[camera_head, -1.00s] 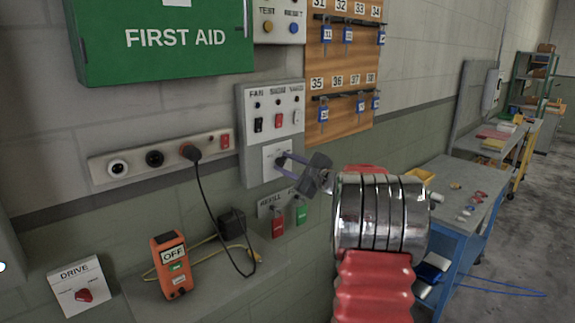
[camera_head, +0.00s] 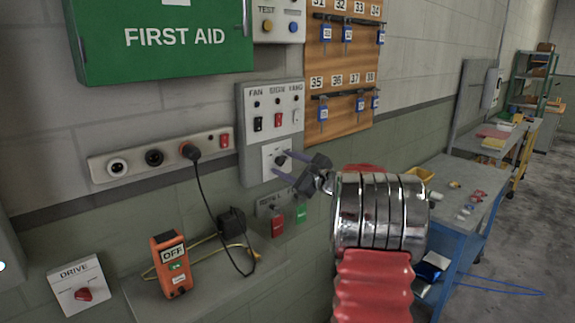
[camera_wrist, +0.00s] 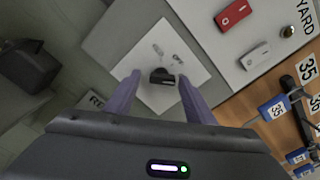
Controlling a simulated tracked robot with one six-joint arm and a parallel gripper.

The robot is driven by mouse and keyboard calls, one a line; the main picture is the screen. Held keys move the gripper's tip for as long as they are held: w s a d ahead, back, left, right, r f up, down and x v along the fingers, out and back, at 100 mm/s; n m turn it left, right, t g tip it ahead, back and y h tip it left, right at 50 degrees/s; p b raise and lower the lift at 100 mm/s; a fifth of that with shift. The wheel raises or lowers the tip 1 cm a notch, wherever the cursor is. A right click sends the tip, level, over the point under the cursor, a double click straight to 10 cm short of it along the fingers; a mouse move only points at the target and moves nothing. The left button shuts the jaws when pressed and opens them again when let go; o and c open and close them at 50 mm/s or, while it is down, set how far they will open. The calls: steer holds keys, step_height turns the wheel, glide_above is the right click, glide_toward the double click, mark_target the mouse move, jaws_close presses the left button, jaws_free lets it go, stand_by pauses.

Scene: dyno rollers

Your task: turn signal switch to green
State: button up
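A black rotary knob (camera_head: 281,159) sits on a square white plate (camera_head: 268,150) at the bottom of the grey wall panel. I take it as the signal switch; its marks are too small to read. In the wrist view the knob (camera_wrist: 162,76) lies ahead between my fingertips, its bar lying roughly across the picture. Faint grey marks show on the plate beyond it. My gripper (camera_head: 283,163) is open, with one finger on each side of the knob's line. The wrist view shows the open gripper (camera_wrist: 160,88) empty; I cannot tell any contact with the knob.
Above the plate, the panel carries a black rocker (camera_head: 258,124), a red rocker (camera_head: 278,120) and a white rocker (camera_head: 296,116). A socket strip (camera_head: 135,160) with a plugged cable is left. A key board (camera_head: 340,80) stands right.

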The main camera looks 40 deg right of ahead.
steer(key=shift+r, duration=0.15)
steer(key=shift+s, duration=0.4)
steer(key=s, duration=1.3)
steer(key=shift+d, duration=0.2)
